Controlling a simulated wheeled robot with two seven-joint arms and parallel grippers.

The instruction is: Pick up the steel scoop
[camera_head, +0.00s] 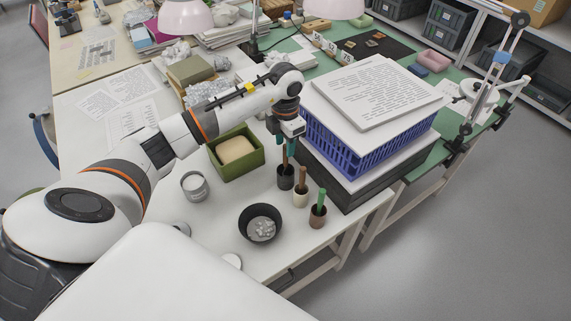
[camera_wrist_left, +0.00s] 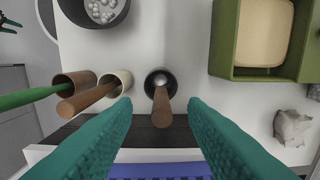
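My left gripper (camera_head: 289,150) points down over the dark cup (camera_head: 285,183). In the left wrist view its two teal fingers (camera_wrist_left: 160,125) are wide apart, with nothing clamped between them. A wooden handle (camera_wrist_left: 161,108) leans out of the dark cup (camera_wrist_left: 157,78) between the fingers, apart from both. A grey metallic part shows at its base, possibly the steel scoop; the rest is hidden in the cup. Another wooden handle (camera_head: 303,185) stands in the cream cup (camera_head: 300,200), and a green handle (camera_head: 321,197) in the brown cup (camera_head: 317,217).
A green box (camera_head: 255,160) with a beige block stands left of the cups. A dark bowl (camera_head: 246,222) and a grey tin (camera_head: 194,187) are nearby. A blue crate (camera_head: 340,155) under papers stands close right.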

